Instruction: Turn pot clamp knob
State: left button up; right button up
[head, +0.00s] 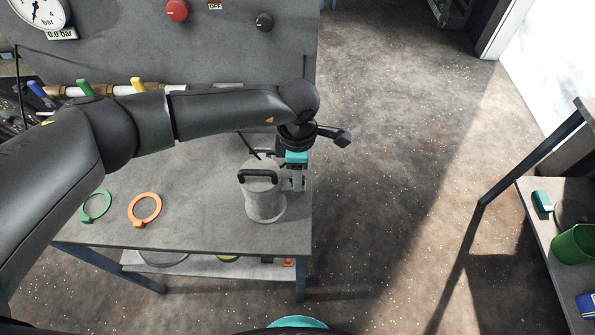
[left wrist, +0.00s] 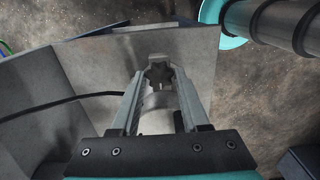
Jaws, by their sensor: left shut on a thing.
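A grey metal pot (head: 265,203) with a black handle (head: 257,176) on top stands upright on the grey bench near its right end. My left gripper (head: 297,182) points down at the pot's right side. In the left wrist view, a dark star-shaped clamp knob (left wrist: 160,74) sits between the fingertips of the left gripper (left wrist: 160,80), which is shut on it. The pot's pale body shows partly between the fingers. The fingers hide parts of the knob and clamp. In the head view the knob is too small and covered to make out. My right gripper is not in view.
A green ring (head: 95,206) and an orange ring (head: 145,210) lie on the bench (head: 195,236) left of the pot. A grey panel (head: 230,55) with a gauge and knobs stands behind. Open floor lies right of the bench; a second table holds a green container (head: 573,244).

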pick_arm(q)
grip_shut()
jog(key=shift+n, duration=0.3)
jog(key=n+b, duration=0.1)
jog(key=n, duration=0.3)
jog(key=shift+n, duration=0.3)
jog(key=n+b, duration=0.1)
jog(key=n, duration=0.9)
jog(key=shift+r, duration=0.1)
jog(key=n, duration=0.2)
jog(key=shift+n, duration=0.4)
jog(key=n+p, duration=0.1)
jog(key=n, duration=0.5)
jog(key=shift+p, duration=0.35)
